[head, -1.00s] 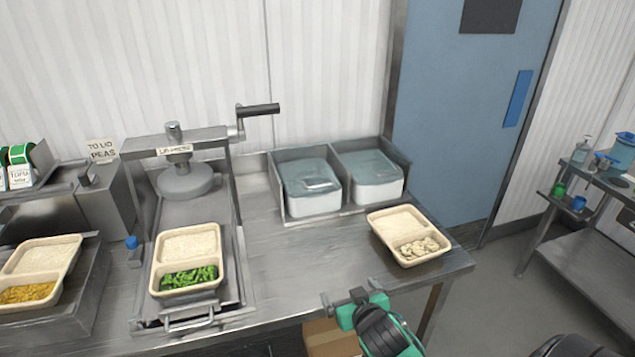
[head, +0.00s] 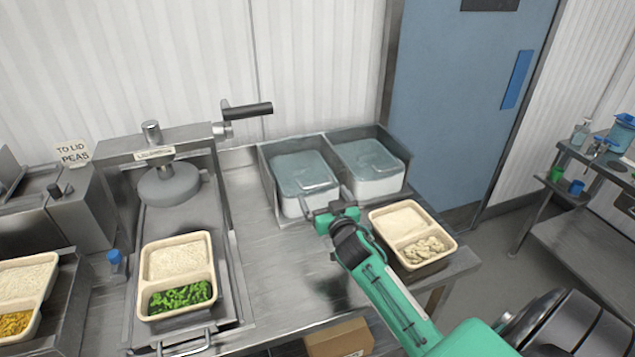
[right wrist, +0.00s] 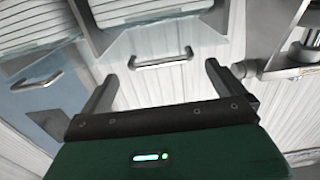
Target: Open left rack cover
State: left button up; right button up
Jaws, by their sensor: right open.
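The left rack cover (head: 303,172) is a translucent blue-grey lid lying shut on a white tub, in the left bay of the metal rack (head: 266,185). The right cover (head: 366,155) also lies shut. My right gripper (head: 326,203) is open and empty, just in front of the left tub's front right side. In the right wrist view, the open fingers (right wrist: 160,84) stand on either side of a metal bar handle (right wrist: 163,60), which is a little beyond the tips. Contact does not show. My left gripper is out of view.
A tray of rice and pale pieces (head: 400,252) stands close to the right of my right gripper. The table between press and rack (head: 262,245) is clear.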

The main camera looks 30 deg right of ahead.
aim_at(319, 187)
jog(key=x, duration=0.4)
jog(key=shift+r+p, duration=0.1)
jog(key=shift+p, duration=0.3)
jog(key=shift+w+d, duration=0.2)
jog(key=shift+w, duration=0.5)
jog(key=c, duration=1)
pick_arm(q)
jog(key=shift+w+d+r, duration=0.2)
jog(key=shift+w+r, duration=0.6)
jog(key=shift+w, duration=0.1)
pick_arm(e)
jog(key=shift+c, duration=0.4)
